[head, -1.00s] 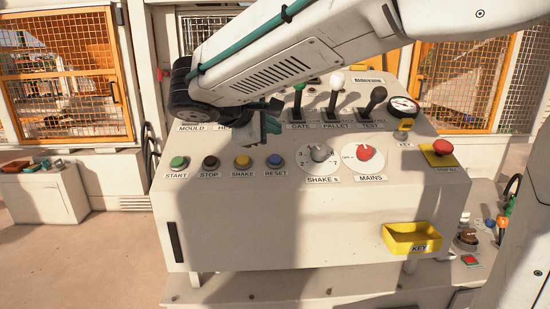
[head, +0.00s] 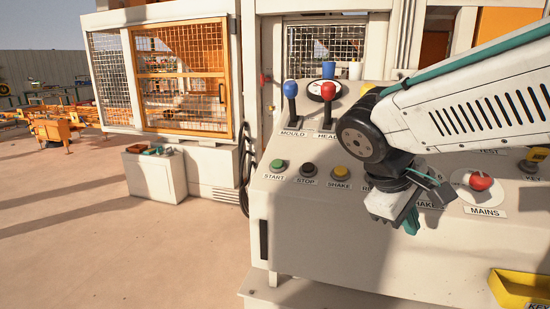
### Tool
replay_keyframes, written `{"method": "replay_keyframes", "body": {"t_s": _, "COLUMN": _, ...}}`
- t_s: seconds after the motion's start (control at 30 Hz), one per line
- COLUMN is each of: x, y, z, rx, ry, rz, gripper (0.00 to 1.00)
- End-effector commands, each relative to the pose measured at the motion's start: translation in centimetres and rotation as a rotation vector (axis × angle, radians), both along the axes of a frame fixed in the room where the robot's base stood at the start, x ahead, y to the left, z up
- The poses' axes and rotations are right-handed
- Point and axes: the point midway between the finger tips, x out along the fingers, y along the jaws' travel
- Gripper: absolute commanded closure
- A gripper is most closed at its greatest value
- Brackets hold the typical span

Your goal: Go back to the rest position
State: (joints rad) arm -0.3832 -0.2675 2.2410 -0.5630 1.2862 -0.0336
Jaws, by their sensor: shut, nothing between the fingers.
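My gripper (head: 405,220) is in front of the sloped control panel (head: 310,212), at the right of the head view. It points down and is shut with nothing in it. It covers the reset button and part of the shake dial and its label. I cannot tell its exact distance from the panel. My arm reaches in from the right edge and hides several of the panel's levers.
The blue mould lever (head: 291,105), red head lever (head: 327,105), start button (head: 279,165) and red mains knob (head: 480,181) are near my gripper. A yellow key tray (head: 520,288) juts out lower right. Open floor (head: 100,230) lies left.

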Motion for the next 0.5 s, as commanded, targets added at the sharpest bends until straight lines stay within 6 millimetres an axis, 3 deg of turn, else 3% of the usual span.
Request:
{"method": "replay_keyframes", "body": {"t_s": 0.03, "x": -2.7, "y": -0.8, "z": -0.8, "rx": 0.086, "ry": 0.004, "rz": -0.077, "gripper": 1.00}}
{"method": "replay_keyframes", "body": {"t_s": 0.1, "x": -6.1, "y": -1.2, "z": -2.1, "rx": 0.209, "ry": 0.011, "rz": -0.183, "gripper": 1.00}}
{"method": "replay_keyframes", "body": {"t_s": 0.23, "x": -11.4, "y": -1.2, "z": -3.9, "rx": 0.416, "ry": -0.008, "rz": -0.368, "gripper": 1.00}}
{"method": "replay_keyframes", "body": {"t_s": 0.33, "x": -13.9, "y": -1.1, "z": -4.6, "rx": 0.525, "ry": -0.041, "rz": -0.471, "gripper": 1.00}}
{"method": "replay_keyframes", "body": {"t_s": 0.5, "x": -15.6, "y": -2.0, "z": -4.4, "rx": 0.580, "ry": -0.110, "rz": -0.548, "gripper": 1.00}}
